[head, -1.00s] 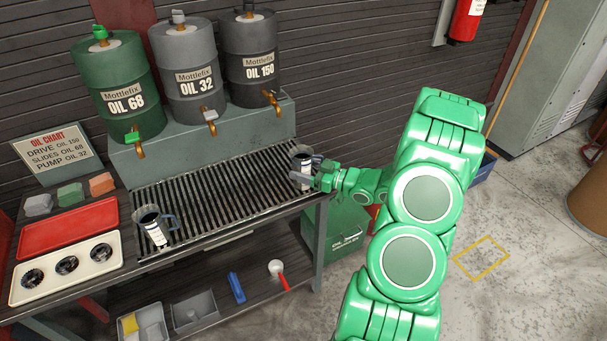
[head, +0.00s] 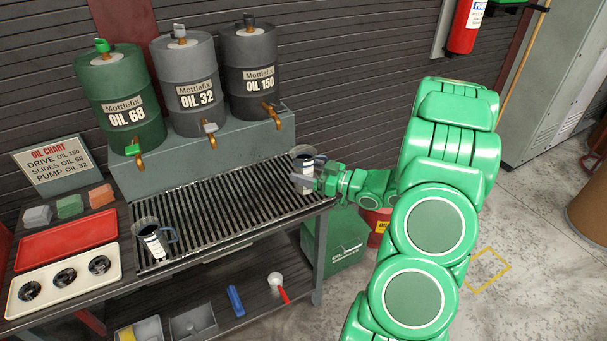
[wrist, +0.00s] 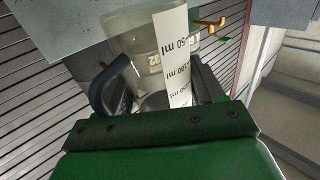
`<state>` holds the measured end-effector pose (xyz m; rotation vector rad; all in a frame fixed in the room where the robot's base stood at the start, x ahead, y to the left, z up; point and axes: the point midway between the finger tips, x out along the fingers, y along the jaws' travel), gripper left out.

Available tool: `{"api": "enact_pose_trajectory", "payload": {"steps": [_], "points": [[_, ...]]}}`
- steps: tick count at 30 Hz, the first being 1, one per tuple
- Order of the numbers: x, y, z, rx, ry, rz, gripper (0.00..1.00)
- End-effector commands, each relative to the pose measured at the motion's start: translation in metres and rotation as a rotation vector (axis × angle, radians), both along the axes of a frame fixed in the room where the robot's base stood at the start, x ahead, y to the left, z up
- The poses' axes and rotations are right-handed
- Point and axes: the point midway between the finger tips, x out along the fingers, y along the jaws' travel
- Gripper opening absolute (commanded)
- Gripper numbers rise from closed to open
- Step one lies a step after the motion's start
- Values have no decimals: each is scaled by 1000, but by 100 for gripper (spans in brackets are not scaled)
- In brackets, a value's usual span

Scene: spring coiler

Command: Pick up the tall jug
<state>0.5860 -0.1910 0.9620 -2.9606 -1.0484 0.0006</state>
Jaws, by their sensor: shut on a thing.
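A clear jug with a white label and a dark handle (head: 302,158) is at the right end of the slatted grate. My gripper (head: 302,184) reaches it from the right and is shut on it. In the wrist view the same jug (wrist: 142,38) fills the space between the fingers, with its ml label and the dark blue handle at left. I cannot tell whether its base touches the grate. A second clear jug with a dark handle and white label (head: 150,232) stands at the grate's left front, apart from my gripper.
Green, dark grey and black oil drums (head: 122,92) with taps stand on a ledge behind the grate (head: 225,205). A red tray (head: 66,242) and a cream tray (head: 62,283) lie at left. A green bin (head: 335,240) stands below the bench's right end. Floor is open at right.

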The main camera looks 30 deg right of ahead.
Motion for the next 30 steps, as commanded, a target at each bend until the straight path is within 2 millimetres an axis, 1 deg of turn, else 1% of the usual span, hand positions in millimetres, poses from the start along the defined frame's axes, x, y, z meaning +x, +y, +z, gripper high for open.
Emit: {"api": "enact_pose_trajectory", "payload": {"steps": [1, 5, 12, 18, 24, 30], "points": [[-5, 1, 6, -1, -1, 0, 32], [-16, 4, 21, -4, -3, -2, 32], [-53, 17, 37, -2, 0, -1, 32], [-77, 24, 47, -1, 2, -2, 32], [-93, 30, 55, -2, 0, 0, 32], [-99, 32, 58, -2, 0, -1, 32]]}}
